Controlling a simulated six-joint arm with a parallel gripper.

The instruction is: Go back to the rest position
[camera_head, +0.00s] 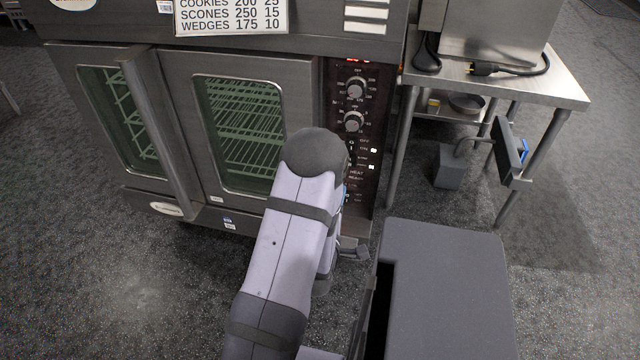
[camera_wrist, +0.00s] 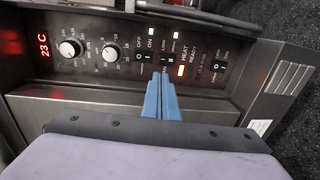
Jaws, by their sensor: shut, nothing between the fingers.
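My gripper (camera_wrist: 161,98) shows in the wrist view as two blue fingers pressed together with nothing between them. They point at the oven's control panel (camera_wrist: 125,45), close to the rocker switches; I cannot tell whether they touch it. In the head view my arm rises in front of the oven (camera_head: 185,120), and my gripper is mostly hidden behind the arm at the lower part of the control panel (camera_head: 352,90). The panel has two knobs, and a red display reading 23 C in the wrist view.
The oven's two glass doors are shut, with a long handle (camera_head: 160,130) sticking out. A metal table (camera_head: 560,85) stands at the right with a black-corded appliance on it. A grey box (camera_head: 455,160) is under it. The floor at the left is clear.

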